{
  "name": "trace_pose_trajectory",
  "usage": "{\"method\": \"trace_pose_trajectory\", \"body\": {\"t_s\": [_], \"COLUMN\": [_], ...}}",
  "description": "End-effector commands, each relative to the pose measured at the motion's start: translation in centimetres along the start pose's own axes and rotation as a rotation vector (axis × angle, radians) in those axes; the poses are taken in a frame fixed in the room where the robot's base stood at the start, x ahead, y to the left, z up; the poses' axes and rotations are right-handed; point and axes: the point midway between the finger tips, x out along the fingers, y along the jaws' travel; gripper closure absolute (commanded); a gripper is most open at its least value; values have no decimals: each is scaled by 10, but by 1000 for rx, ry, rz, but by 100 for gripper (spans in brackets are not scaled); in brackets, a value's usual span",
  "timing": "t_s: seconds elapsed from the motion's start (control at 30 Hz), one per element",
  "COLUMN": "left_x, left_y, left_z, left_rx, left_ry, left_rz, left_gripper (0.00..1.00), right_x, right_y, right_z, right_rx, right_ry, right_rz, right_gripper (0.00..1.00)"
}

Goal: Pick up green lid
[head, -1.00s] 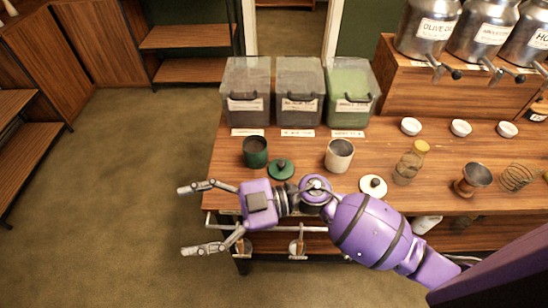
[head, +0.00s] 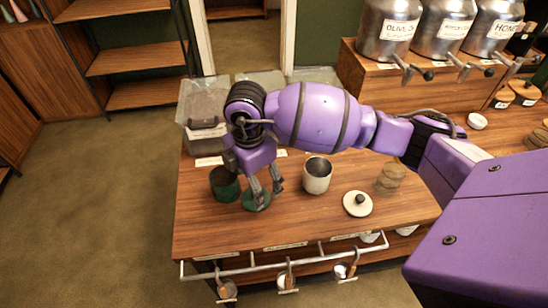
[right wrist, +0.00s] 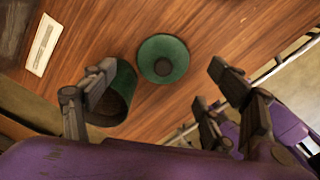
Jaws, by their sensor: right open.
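The green lid (head: 256,200) lies flat on the wooden counter, partly hidden by my right gripper (head: 268,196) in the head view. In the right wrist view the round green lid (right wrist: 163,60) with its dark knob shows whole, between and ahead of the open fingers of my right gripper (right wrist: 160,95). The fingers point down, with nothing between them. The green canister (head: 225,184) stands open just left of the lid; in the right wrist view it shows (right wrist: 118,95) close beside the left finger.
A cream canister (head: 317,176) and its cream lid (head: 357,204) are right of the green lid, with a glass jar (head: 390,177) beyond. Clear bins (head: 205,110) stand behind. A towel rail (head: 300,262) with hanging scoops runs along the front edge. Counter in front is clear.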

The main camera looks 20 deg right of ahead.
Motion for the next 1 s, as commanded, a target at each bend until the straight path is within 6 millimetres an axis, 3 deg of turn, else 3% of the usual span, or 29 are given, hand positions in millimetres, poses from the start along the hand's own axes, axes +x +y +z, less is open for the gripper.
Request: {"method": "trace_pose_trajectory", "body": {"t_s": [0.2, 0.3, 0.57, 0.87, 1.0], "left_x": [-7, -7, -5, -3, -3], "left_y": [-2, -2, -1, 0, 0], "left_z": [20, 21, 12, 3, 3], "left_rx": [-4, -4, -3, -2, -2], "left_ry": [-38, -39, -22, -6, -6], "left_rz": [-6, -5, -3, -1, -1], "left_gripper": [61, 61, 61, 61, 61], "right_x": [31, 41, 44, 44, 44], "right_y": [-2, -1, -1, -1, -1], "right_z": [-1, -1, -1, -1, -1], "right_rx": [-1, -1, -2, -2, -2], "right_ry": [1, 1, 1, 1, 1], "right_rz": [2, 3, 4, 4, 4], "right_gripper": [21, 21, 21, 60, 60]}}
